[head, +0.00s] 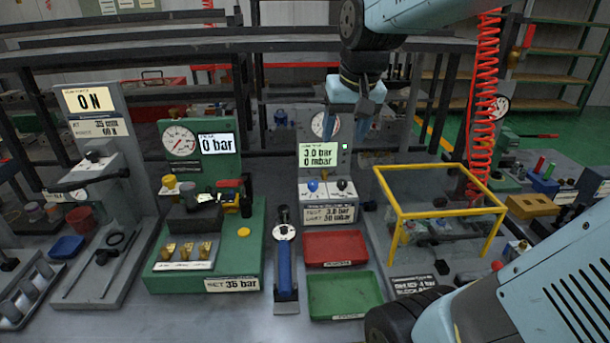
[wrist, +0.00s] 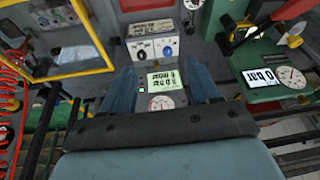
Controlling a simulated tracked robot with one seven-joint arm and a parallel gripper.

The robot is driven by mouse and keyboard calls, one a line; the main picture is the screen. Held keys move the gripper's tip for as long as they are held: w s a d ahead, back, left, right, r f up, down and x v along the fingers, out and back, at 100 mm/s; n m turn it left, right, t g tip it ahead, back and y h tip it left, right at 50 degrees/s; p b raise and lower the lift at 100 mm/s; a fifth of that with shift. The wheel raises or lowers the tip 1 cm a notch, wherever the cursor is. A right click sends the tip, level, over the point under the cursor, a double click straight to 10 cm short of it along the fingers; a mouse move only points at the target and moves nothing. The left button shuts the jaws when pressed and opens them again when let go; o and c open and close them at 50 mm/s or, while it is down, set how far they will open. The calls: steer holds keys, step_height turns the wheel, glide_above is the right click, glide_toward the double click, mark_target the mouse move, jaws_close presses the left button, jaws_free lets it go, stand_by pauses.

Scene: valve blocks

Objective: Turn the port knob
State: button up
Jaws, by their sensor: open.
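A grey test station stands in the middle of the bench, with a display (head: 318,155) reading 3.0 bar and 0 mbar. Below the display, its sloped panel (head: 327,196) carries a blue knob (head: 313,186) on the left and a black knob (head: 342,185) on the right. I cannot read which one is marked port. In the upside-down wrist view, the blue knob (wrist: 167,52) is right of the black knob (wrist: 140,55). My gripper (head: 349,132) is open and empty, above and apart from the knobs, overlapping the station's dial. Its fingers (wrist: 160,68) frame the display in the wrist view.
A yellow frame (head: 440,213) stands close on the right, and a green station (head: 210,240) on the left. A red tray (head: 336,249), a green tray (head: 343,293) and a blue-handled tool (head: 285,255) lie in front. A red coiled hose (head: 487,110) hangs at right.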

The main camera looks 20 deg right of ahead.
steer(key=w+f+m+g, duration=0.1)
steer(key=w+f+g, duration=0.15)
steer(key=w, duration=0.75)
steer(key=m+g, duration=0.1)
glide_toward(314, 183)
steer(key=shift+m, duration=0.3)
steer(key=f, duration=0.8)
steer(key=shift+w+a+f, duration=0.15)
steer(key=shift+a+f, duration=0.1)
steer(key=shift+f, duration=0.1)
steer(key=shift+c, duration=0.4)
steer(key=c, duration=0.9)
steer(key=shift+d, duration=0.25)
steer(key=shift+c, duration=0.3)
steer(key=shift+a, duration=0.15)
